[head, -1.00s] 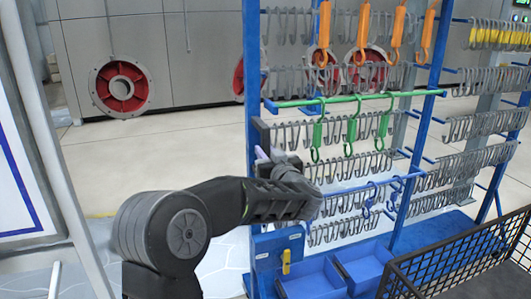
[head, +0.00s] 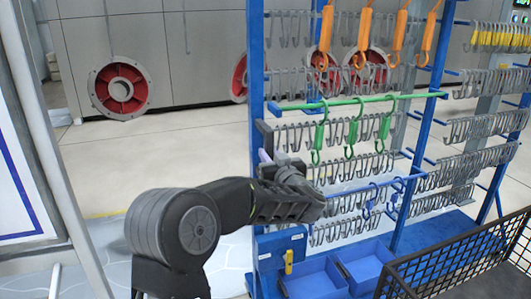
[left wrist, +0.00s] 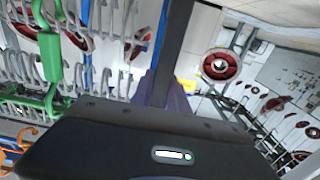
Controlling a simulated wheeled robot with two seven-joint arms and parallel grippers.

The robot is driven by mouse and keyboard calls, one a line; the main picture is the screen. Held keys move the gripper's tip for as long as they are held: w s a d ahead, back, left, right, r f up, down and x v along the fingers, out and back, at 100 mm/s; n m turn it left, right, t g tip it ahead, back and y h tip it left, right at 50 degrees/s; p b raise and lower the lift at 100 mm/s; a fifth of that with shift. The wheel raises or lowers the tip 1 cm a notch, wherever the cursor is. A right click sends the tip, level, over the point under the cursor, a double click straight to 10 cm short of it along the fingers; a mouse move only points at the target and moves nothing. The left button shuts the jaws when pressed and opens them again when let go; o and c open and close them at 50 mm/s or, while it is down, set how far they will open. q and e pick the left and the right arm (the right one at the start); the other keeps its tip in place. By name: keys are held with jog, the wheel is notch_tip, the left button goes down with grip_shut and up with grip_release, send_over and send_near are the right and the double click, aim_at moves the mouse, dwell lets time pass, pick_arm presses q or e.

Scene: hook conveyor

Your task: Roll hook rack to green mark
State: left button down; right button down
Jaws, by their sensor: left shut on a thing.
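The hook rack (head: 257,70) is a tall blue frame with rows of grey hooks. Orange, green and blue hooks hang on some of its bars. My left gripper (head: 265,158) is at the rack's left post, its lilac fingers closed around a dark upright bar there. The left wrist view shows this dark bar (left wrist: 175,45) between the lilac fingers (left wrist: 166,98), with grey and green hooks to the left. The hand partly hides the grip. I cannot see a green mark on the floor. My right gripper is not in view.
Blue bins (head: 316,283) sit low on the rack. A black wire basket (head: 455,255) stands at the lower right. A white-and-blue panel (head: 20,190) stands at the left. Pale floor (head: 190,150) lies open behind the rack, before a grey wall with red-rimmed round parts (head: 119,90).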

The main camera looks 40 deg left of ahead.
pick_arm(q)
jog(key=shift+w+d, duration=0.1)
jog(key=shift+w, duration=0.05)
jog(key=c, duration=1.3)
grip_release()
jog(key=shift+s, duration=0.2)
jog(key=v, duration=0.7)
jog(key=shift+s+d, duration=0.25)
